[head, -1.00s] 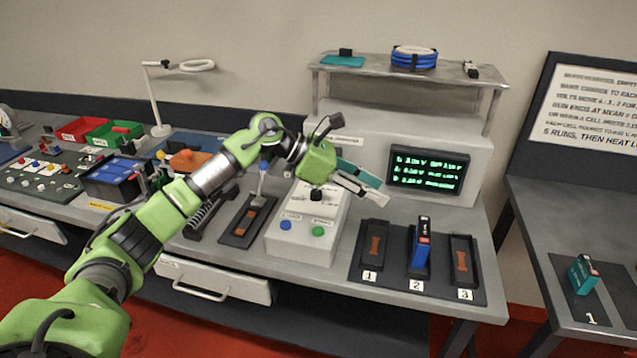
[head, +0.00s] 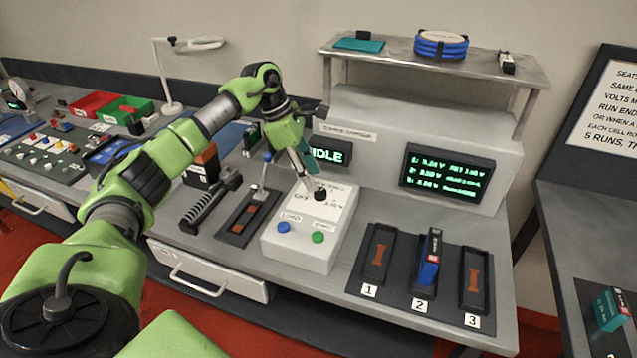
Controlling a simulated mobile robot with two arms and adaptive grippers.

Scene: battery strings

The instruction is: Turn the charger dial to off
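The charger control box (head: 300,247) is white and stands on the grey bench. A blue button (head: 283,227) and a green button (head: 318,237) are on the lower front. My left gripper (head: 313,186) points down at the dial from the upper left, its fingertips at or just beside the knob. The fingers overlap in this view, so I cannot tell their gap or whether they touch the dial. My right gripper is out of view.
A small display (head: 328,152) behind the gripper reads "IDLE", partly covered. A larger screen (head: 446,173) shows green text. Slots 1 to 3 lie right of the box, with a blue cell (head: 428,262) in slot 2. A lever fixture (head: 248,215) stands close on the left.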

